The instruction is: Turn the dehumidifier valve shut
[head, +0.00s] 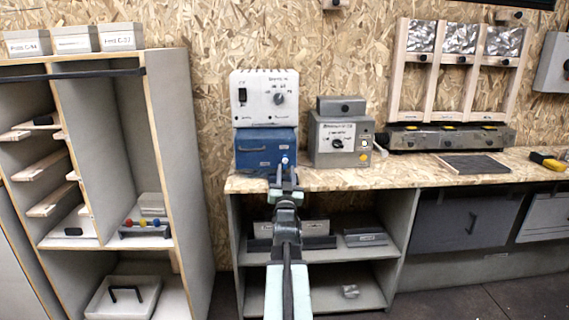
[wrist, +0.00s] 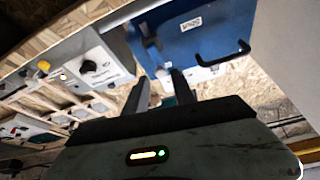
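A blue box (head: 262,148) with a front handle and a small label stands on the workbench. A small pale knob or valve (head: 285,160) sits at the lower right of its front; it also shows in the wrist view (wrist: 151,43). I cannot read which box is the dehumidifier. My gripper (head: 285,177) is just below and in front of this small valve, partly overlapping the box in the head view. Whether a finger touches the valve cannot be told.
A white box (head: 264,97) with a dial sits on the blue box. A shelf cabinet (head: 110,150) stands left.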

